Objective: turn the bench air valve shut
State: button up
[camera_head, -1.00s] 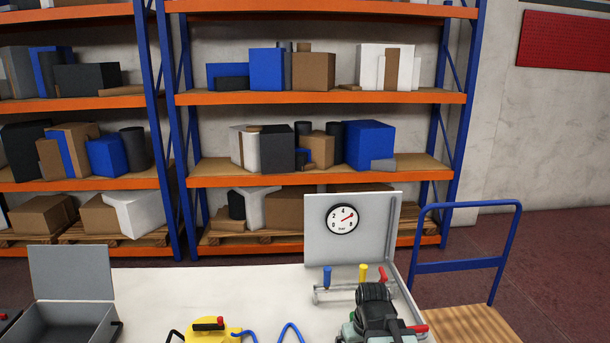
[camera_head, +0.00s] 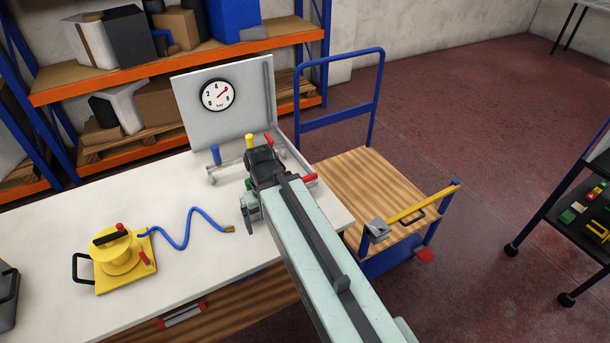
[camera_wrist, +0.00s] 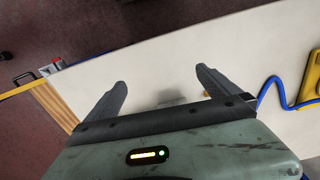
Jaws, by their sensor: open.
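A round gauge (camera_head: 217,95) with a red needle is on a grey upright panel (camera_head: 190,121) at the back of the bench. Below it, a metal manifold (camera_head: 226,171) carries a blue handle (camera_head: 215,154), a yellow handle (camera_head: 250,141) and a red handle (camera_head: 269,140). Another red handle (camera_head: 310,177) shows near the bench's right edge, partly behind my arm. I cannot tell which is the bench air valve. My gripper (camera_head: 248,215) is over the bench in front of the manifold. In the wrist view, my gripper (camera_wrist: 161,80) is open and empty above bare bench top.
A yellow vacuum unit (camera_head: 121,258) with a blue hose (camera_head: 188,214) lies on the bench (camera_head: 172,193) at left. A blue cart (camera_head: 370,182) with a wooden deck stands at the right. Shelves (camera_head: 50,92) stand behind.

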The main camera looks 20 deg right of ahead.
aim_at(306, 178)
jog(key=u, duration=2.45)
jog(key=k, duration=1.5)
jog(key=z, duration=0.7)
jog(key=i, duration=1)
jog(key=u, duration=0.05)
